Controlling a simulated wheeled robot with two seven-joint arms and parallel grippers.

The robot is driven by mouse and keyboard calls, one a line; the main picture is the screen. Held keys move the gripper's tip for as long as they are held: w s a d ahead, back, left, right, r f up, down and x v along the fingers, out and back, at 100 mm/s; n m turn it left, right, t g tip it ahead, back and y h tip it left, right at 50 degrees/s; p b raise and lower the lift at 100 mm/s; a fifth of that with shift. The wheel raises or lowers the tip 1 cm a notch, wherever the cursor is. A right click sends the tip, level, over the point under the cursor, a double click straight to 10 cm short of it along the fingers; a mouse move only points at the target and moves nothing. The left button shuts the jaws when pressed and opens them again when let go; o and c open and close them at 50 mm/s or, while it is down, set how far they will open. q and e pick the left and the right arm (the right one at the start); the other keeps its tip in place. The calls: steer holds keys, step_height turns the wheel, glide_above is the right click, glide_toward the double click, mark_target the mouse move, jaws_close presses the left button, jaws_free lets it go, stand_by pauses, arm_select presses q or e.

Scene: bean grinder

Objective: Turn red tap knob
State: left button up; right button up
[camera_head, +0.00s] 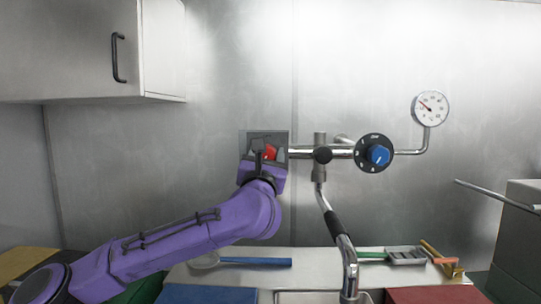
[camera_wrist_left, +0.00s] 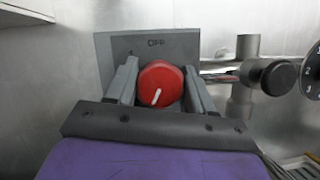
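The red tap knob (camera_wrist_left: 161,86) sits on a grey square plate (camera_wrist_left: 150,45) marked OFF at its top. Its white pointer line points down and slightly left in the left wrist view. In the head view the knob (camera_head: 270,152) is partly hidden by my left gripper (camera_head: 266,154). The left gripper (camera_wrist_left: 161,88) reaches the knob from the front, with one finger on each side. Both fingers appear to touch the knob's sides, so it looks shut on it. My right gripper is not in view.
A metal pipe (camera_head: 305,151) runs right from the plate to a blue knob (camera_head: 378,155) on a black dial. A pressure gauge (camera_head: 430,108) is above right. A curved spout (camera_head: 347,255) hangs below the pipe. Brushes and scoops lie on the counter (camera_head: 310,260). A cabinet (camera_head: 160,50) hangs upper left.

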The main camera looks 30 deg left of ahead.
arm_select(q)
steer(key=shift+s+m+h+b, duration=0.1)
steer(key=shift+m+h+b, duration=0.25)
steer(key=shift+m, duration=0.35)
steer(key=shift+m+h, duration=0.55)
steer(key=shift+m, duration=0.45)
steer(key=o, duration=0.9)
steer(key=shift+o, duration=0.4)
steer(key=shift+d, duration=0.1)
